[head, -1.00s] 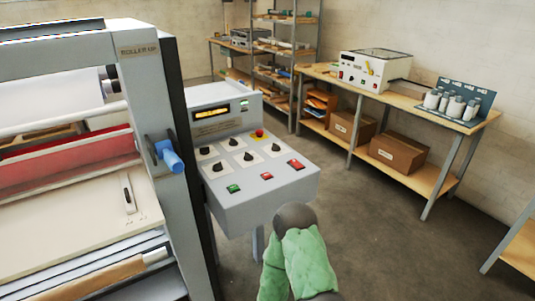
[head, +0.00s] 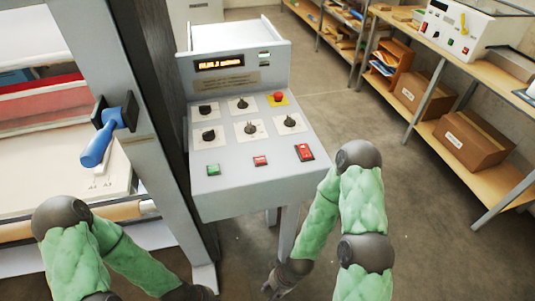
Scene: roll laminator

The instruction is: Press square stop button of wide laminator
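The wide laminator's control panel (head: 238,187) stands in the middle of the head view. My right gripper (head: 272,288) hangs low at the bottom, below and in front of the panel, apart from the buttons. Its finger opening is too small to judge. My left gripper (head: 196,292) shows only partly at the bottom edge, so its fingers cannot be made out.
A red mushroom button (head: 278,97) on a yellow plate and several black knobs sit higher on the panel, below a lit display (head: 219,64). The laminator's frame with a blue-handled lever (head: 107,135) stands left. A bench with boxes (head: 473,139) is at right.

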